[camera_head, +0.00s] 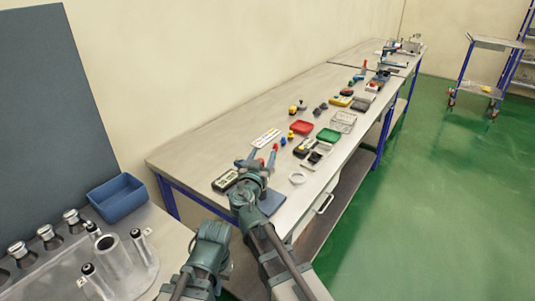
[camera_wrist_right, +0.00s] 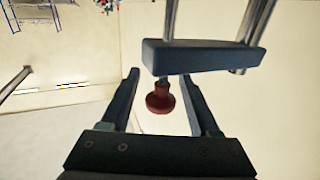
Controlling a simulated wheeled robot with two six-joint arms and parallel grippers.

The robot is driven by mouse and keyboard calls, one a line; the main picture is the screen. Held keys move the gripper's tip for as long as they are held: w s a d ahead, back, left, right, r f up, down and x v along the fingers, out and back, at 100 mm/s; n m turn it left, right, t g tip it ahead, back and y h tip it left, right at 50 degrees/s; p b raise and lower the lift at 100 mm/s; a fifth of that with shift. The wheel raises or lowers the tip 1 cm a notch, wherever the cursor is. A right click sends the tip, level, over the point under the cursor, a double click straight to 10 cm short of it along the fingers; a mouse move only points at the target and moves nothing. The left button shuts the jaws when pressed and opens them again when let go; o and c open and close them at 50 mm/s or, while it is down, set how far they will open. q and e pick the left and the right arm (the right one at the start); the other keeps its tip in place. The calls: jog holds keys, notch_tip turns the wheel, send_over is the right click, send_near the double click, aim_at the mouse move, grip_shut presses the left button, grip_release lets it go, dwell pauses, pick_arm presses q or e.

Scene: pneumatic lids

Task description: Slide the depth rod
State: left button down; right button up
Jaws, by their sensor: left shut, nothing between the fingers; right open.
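In the right wrist view, a dark blue-grey bar (camera_wrist_right: 203,57) is crossed by shiny metal rods (camera_wrist_right: 254,22). A red knob (camera_wrist_right: 160,99) on a short stem shows just below the bar. I cannot tell which part is the depth rod. My right gripper (camera_wrist_right: 158,78) is open, with one finger on each side of the red knob; no clear contact shows. In the head view, my right gripper (camera_head: 258,160) is over the near end of the long bench. My left gripper (camera_head: 213,230) is lower left of it, shut and empty; its fingertips are hard to make out.
A blue bin (camera_head: 117,198) and metal cylinders stand on the left table. Green floor (camera_head: 440,190) at right is clear.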

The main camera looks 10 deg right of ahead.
grip_shut()
dwell(1.4)
